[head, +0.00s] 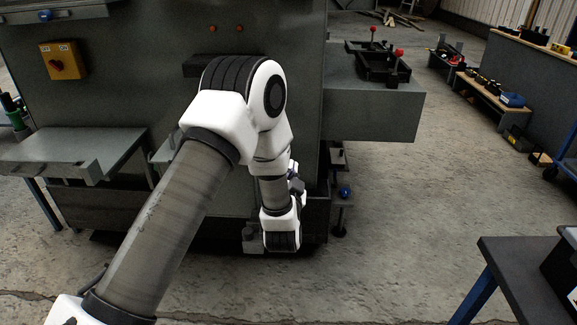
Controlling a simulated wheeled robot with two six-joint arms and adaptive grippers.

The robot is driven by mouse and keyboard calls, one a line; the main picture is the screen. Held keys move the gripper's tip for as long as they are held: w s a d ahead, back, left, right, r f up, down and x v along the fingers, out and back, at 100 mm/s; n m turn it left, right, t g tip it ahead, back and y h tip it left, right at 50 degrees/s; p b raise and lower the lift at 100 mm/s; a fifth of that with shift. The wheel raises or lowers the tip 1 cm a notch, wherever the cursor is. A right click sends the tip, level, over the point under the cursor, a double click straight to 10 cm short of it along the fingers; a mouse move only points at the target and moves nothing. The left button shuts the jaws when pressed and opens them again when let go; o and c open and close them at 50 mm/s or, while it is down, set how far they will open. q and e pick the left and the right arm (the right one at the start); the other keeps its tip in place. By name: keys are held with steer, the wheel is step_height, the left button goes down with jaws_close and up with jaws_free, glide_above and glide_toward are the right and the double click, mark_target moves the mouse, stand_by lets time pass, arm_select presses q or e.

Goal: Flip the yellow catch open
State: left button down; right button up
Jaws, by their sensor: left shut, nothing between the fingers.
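I cannot make out a separate yellow catch; my left arm covers part of the cabinet front. My left gripper (297,182) shows only as a small dark part beside my white wrist, low in front of the cabinet's right side. It is shut and empty, well to the right of and below the yellow box. Its fingertips are mostly hidden. My right gripper is out of view.
A grey shelf (375,112) with a black fixture and red-knobbed levers (378,62) juts out at right. A grey bench (75,146) stands at left. A dark table (525,262) is at lower right. The concrete floor between is clear.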

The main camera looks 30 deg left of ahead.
arm_select(q)
steer(key=w+a+f+b, duration=0.2)
steer(key=w+a, duration=0.4)
steer(key=w, duration=0.1)
steer(key=shift+a+f+b, duration=0.15)
steer(key=shift+f+b, duration=0.15)
steer(key=shift+f, duration=0.05)
steer(key=shift+f+m+p, duration=0.2)
steer(key=shift+m+p, duration=0.15)
steer(key=shift+m, duration=0.05)
